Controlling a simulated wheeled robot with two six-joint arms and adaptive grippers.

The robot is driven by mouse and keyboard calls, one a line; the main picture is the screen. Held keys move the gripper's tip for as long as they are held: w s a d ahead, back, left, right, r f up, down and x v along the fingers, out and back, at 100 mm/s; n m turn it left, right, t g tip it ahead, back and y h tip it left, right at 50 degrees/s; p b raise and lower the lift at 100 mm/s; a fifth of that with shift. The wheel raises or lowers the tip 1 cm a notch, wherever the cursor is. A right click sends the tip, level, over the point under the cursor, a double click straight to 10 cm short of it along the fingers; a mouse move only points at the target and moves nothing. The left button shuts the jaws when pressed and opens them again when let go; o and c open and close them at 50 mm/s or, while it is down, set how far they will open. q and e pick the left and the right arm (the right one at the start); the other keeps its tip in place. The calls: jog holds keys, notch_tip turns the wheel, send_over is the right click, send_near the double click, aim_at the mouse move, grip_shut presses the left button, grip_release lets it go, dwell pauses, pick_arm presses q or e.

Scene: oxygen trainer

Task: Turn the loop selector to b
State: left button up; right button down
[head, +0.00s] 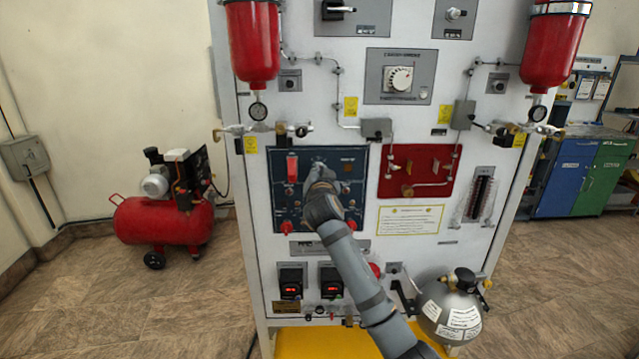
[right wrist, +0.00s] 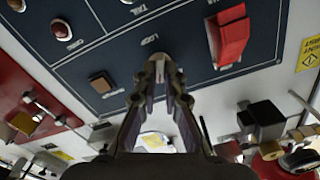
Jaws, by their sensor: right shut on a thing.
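The loop selector sits on the dark blue control panel (head: 279,190), which also shows in the right wrist view (right wrist: 190,20). My right gripper (head: 318,170) is at the upper middle of this panel. In the right wrist view its fingertips (right wrist: 160,66) come together just under a printed label (right wrist: 149,40) that seems to read LOOP. It is shut on the selector's knob, which the fingers almost wholly hide. I cannot tell which way the knob points. My left gripper is in neither view.
A red switch cover (head: 292,168) and a brown square light (head: 348,168) flank the gripper on the panel. A red panel with valves (head: 419,168) is to the right. A red compressor (head: 160,218) stands at left. A grey tank (head: 452,305) is low at right.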

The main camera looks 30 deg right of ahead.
jog(key=shift+f+m+b, duration=0.15)
jog(key=shift+m+b, duration=1.85)
jog(key=shift+b, duration=0.15)
jog(key=c, duration=1.4)
grip_release()
jog(key=shift+c, duration=0.2)
jog(key=shift+s, duration=0.1)
jog(key=v, duration=1.2)
